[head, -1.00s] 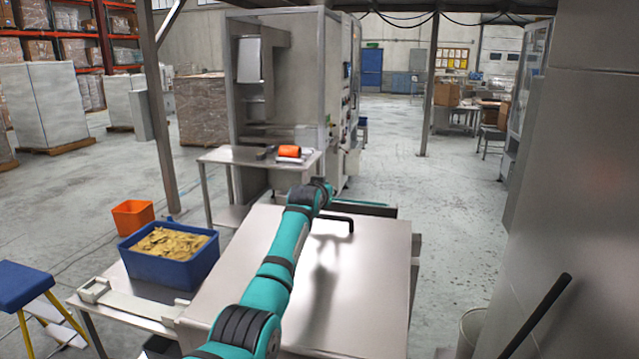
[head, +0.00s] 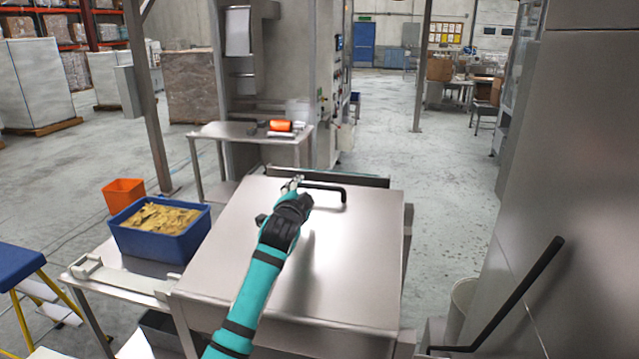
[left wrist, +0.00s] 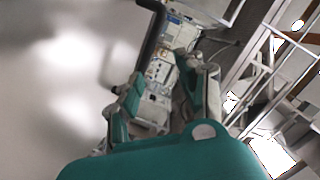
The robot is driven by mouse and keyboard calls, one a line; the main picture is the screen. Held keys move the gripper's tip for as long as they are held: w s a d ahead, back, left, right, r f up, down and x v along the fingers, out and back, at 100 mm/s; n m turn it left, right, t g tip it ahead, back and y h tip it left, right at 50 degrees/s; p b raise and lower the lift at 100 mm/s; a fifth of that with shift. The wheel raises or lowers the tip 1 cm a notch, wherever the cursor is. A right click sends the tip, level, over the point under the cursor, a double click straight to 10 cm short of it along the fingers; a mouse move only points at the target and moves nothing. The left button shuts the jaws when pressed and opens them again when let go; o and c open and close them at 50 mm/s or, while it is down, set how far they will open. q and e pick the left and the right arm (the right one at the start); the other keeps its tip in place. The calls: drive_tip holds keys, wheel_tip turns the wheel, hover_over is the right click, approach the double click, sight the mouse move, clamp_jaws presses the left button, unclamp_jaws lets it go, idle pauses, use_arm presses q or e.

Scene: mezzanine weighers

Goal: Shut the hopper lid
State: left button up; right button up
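The hopper lid (head: 338,258) is a wide, shiny steel panel with a black bar handle (head: 330,190) near its far edge. From the head view I cannot tell whether it lies fully down. My left gripper (head: 291,184) is over the far part of the lid, by the left end of the handle. In the left wrist view its two fingers (left wrist: 160,80) are apart, and the dark handle (left wrist: 152,38) shows just beyond and between the tips. I cannot tell whether they touch it. The lid's grey face (left wrist: 55,75) fills the left of that view. My right gripper is not in view.
A blue crate of yellowish pieces (head: 160,244) stands left of the lid, with an orange bin (head: 124,195) behind it. A small steel table (head: 225,131) stands beyond. A slanted black bar (head: 515,297) and a steel wall (head: 585,180) are at right.

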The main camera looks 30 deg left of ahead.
sight(320, 189)
use_arm(q)
drive_tip(key=s+d+f+m, duration=0.1)
drive_tip(key=s+m, duration=0.1)
drive_tip(key=s+d+f+m+t, duration=0.1)
drive_tip(key=s+d+m, duration=0.1)
drive_tip(key=m, duration=0.1)
drive_tip(key=s+d+f+m+t+h, duration=0.1)
drive_tip(key=s+m, duration=0.2)
drive_tip(key=shift+d+f, duration=0.15)
drive_tip(key=shift+d, duration=0.1)
drive_tip(key=shift+d+m, duration=0.1)
drive_tip(key=shift+m, duration=0.3)
drive_tip(key=b+x, duration=0.2)
drive_tip(key=x, duration=0.3)
drive_tip(key=b+x, duration=0.3)
drive_tip(key=x, duration=0.3)
drive_tip(key=b+x, duration=0.2)
drive_tip(key=x, duration=0.3)
drive_tip(key=shift+w+f+b, duration=0.2)
drive_tip(key=shift+f+b, duration=0.05)
drive_tip(key=shift+b, duration=0.1)
drive_tip(key=shift+w+r, duration=0.2)
drive_tip(key=shift+w, duration=0.25)
drive_tip(key=shift+c, duration=0.3)
clamp_jaws()
drive_tip(key=shift+w+f, duration=0.2)
drive_tip(key=shift+f, duration=0.1)
